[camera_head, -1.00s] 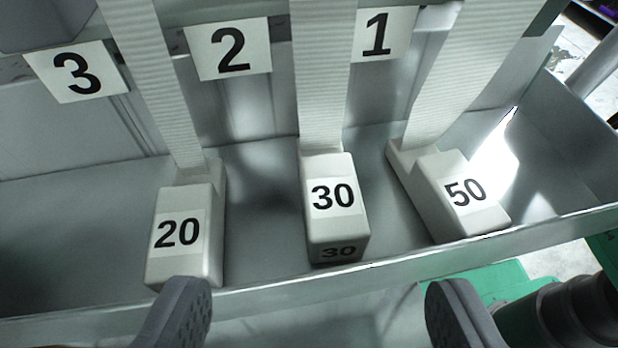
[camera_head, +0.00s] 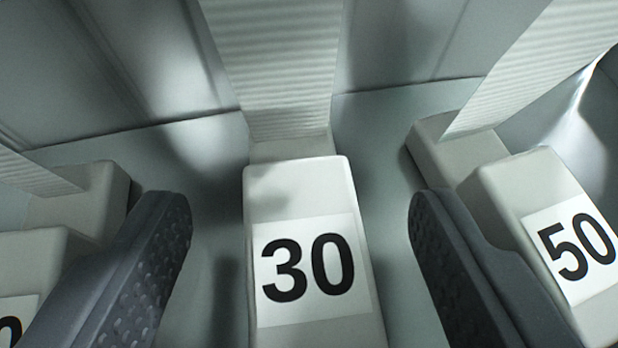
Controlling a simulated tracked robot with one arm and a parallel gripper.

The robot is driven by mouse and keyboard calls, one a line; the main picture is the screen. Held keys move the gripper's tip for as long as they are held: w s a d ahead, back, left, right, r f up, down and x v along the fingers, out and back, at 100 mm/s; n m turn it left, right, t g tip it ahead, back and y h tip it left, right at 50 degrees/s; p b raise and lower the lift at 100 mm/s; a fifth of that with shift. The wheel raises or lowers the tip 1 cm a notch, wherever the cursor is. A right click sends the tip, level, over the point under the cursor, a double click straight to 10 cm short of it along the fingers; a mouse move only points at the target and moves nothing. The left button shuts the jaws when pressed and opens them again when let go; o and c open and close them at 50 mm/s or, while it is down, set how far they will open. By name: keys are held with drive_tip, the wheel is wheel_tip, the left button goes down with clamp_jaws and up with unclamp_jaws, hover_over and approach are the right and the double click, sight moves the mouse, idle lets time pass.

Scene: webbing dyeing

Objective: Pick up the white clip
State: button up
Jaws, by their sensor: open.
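A white clip labelled 30 (camera_head: 305,195) stands in the middle of the view, with white ribbed webbing (camera_head: 275,60) rising from its back end. My gripper (camera_head: 300,225) is open, with one dark textured finger on each side of this clip. There is a gap between the clip and each finger, so neither touches it. A second white clip labelled 50 (camera_head: 520,185) is to the right, partly behind the right finger. A third white clip (camera_head: 40,265) is at the left edge, partly cut off and partly behind the left finger.
The clips are in a grey metal trough, whose floor (camera_head: 385,150) shows between them. The trough's back wall (camera_head: 140,60) rises behind. Webbing strips also rise from the right clip (camera_head: 550,60) and the left clip (camera_head: 30,175). The side clips are close to the outer sides of my fingers.

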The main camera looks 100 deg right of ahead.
drive_tip(key=shift+s+d+f, duration=0.1)
drive_tip(key=shift+d+f, duration=0.15)
drive_tip(key=shift+d, duration=0.15)
drive_tip(key=c, duration=1.1)
drive_tip(key=shift+c, duration=0.2)
drive_tip(key=shift+r, duration=0.2)
